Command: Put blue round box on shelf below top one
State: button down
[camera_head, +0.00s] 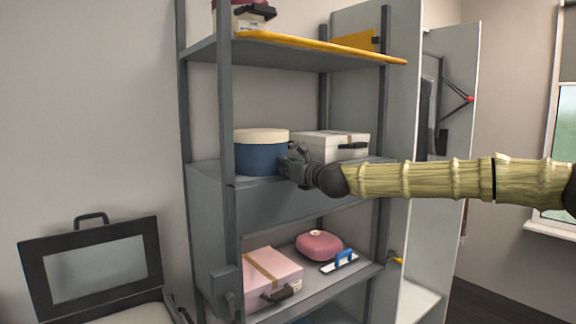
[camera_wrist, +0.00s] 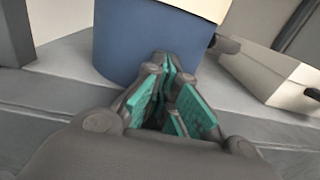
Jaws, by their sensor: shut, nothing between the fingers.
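The blue round box (camera_head: 257,157) with a cream lid stands upright on the grey shelf below the top one (camera_head: 208,179). In the wrist view its blue side (camera_wrist: 146,38) fills the top middle. My gripper (camera_head: 287,164) is at the box's right side, low against or very near its wall; I cannot tell whether they touch. In the wrist view my gripper (camera_wrist: 168,72) has its teal-padded fingers closed together at the tips, with nothing held between them. The box's far side is hidden.
A white box (camera_head: 331,146) with a dark handle stands close right of the blue box. The top shelf (camera_head: 300,52) has a yellow edge. A lower shelf holds a pink box (camera_head: 270,274), a pink round case (camera_head: 319,245) and a blue-handled trowel (camera_head: 341,262). Dark shelf posts (camera_head: 225,120) flank the front.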

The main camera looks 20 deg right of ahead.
aim_at(278, 165)
dwell(0.3)
jog(key=shift+w+a+f+b, duration=0.2)
jog(key=shift+w+b, duration=0.35)
jog(key=shift+b, duration=0.3)
jog(key=b+x, duration=0.2)
jog(key=shift+w, duration=0.35)
jog(key=shift+w+r, duration=0.15)
jog(key=shift+r, duration=0.05)
jog(key=shift+a, duration=0.1)
